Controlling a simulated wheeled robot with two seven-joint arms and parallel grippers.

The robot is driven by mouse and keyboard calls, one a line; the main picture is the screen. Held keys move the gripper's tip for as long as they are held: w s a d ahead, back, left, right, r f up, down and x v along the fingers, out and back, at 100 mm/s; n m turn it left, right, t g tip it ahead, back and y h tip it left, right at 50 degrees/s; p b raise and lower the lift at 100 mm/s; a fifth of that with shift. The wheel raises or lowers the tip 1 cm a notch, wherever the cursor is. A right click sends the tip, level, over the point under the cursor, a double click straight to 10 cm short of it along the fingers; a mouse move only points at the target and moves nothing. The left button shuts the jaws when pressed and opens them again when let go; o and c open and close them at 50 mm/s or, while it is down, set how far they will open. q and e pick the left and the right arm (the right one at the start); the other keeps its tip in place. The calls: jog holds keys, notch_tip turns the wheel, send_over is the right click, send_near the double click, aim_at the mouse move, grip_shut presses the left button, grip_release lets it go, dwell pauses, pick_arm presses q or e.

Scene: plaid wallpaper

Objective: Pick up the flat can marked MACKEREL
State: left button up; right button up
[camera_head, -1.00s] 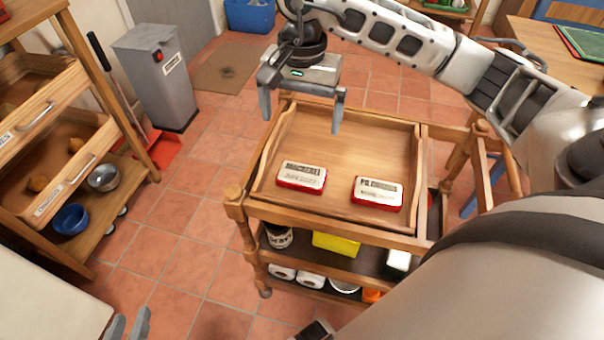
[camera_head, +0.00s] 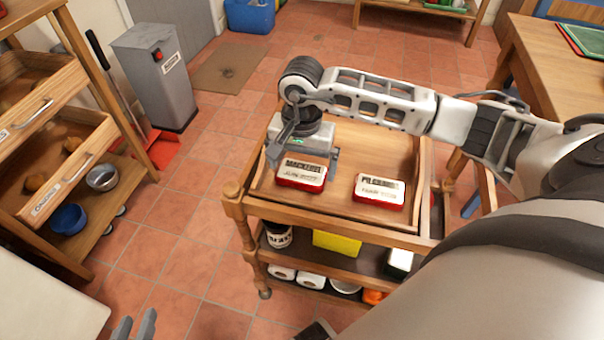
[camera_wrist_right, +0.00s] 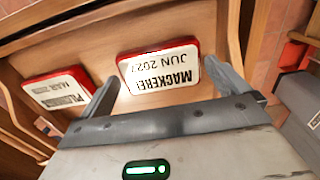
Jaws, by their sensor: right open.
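The flat MACKEREL can (camera_head: 301,174), red with a white label, lies on the wooden tray top of the trolley. Its label reads MACKEREL, JUN 2027 in the right wrist view (camera_wrist_right: 160,68). My right gripper (camera_head: 303,160) is open over the far side of this can, fingers pointing down. In the right wrist view, the open fingers (camera_wrist_right: 160,76) appear either side of the can, with nothing held. My left gripper (camera_head: 135,327) shows only its fingertips at the bottom left edge, apart and empty.
A similar red and white can (camera_head: 379,189), its label starting PILC, lies to the right on the same tray, with a gap between. The tray (camera_head: 345,207) has raised wooden sides. A drawer rack (camera_head: 60,160) and a grey bin (camera_head: 155,75) stand left, across open tiled floor.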

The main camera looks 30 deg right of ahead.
jog(key=shift+f, duration=0.7)
jog(key=c, duration=0.7)
jog(key=shift+r, duration=0.15)
